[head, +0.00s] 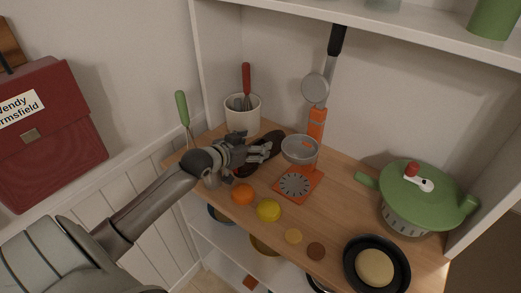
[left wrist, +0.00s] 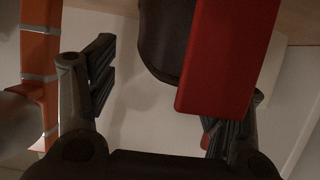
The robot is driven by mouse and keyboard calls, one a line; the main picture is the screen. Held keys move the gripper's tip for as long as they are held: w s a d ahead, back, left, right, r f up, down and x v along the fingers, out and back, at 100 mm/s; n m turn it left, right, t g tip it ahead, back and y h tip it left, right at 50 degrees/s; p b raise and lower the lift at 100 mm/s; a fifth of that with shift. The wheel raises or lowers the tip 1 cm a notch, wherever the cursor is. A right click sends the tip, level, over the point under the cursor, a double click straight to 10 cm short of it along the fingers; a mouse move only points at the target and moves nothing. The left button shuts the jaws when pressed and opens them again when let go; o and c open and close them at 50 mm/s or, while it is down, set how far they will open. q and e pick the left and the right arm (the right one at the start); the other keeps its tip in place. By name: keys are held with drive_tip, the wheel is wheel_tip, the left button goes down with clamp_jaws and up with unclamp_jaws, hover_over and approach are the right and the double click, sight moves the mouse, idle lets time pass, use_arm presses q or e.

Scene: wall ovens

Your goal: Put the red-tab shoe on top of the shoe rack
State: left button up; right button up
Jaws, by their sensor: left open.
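A dark shoe (head: 268,142) lies on the wooden shelf top (head: 340,190) in the head view, partly hidden behind my left gripper (head: 262,152). In the left wrist view, the dark shoe (left wrist: 165,40) shows at the top with a broad red tab (left wrist: 228,60) beside it. My left gripper (left wrist: 158,95) is open there. The red tab reaches down in front of the right finger and covers part of it; I cannot tell whether they touch. The left finger is apart from the shoe. My right gripper is not in view. I cannot identify a separate shoe rack.
An orange kitchen scale (head: 297,184) with a metal bowl stands just right of the gripper. A white utensil crock (head: 242,115) is behind. A green pot (head: 415,195) and black pan (head: 376,264) are right.

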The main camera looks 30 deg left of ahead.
sight(265, 140)
use_arm(q)
drive_tip(key=shift+x, duration=1.95)
drive_tip(key=shift+a+f, duration=0.15)
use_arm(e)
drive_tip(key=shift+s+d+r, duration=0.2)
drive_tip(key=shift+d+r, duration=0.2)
use_arm(q)
drive_tip(key=shift+s, duration=0.1)
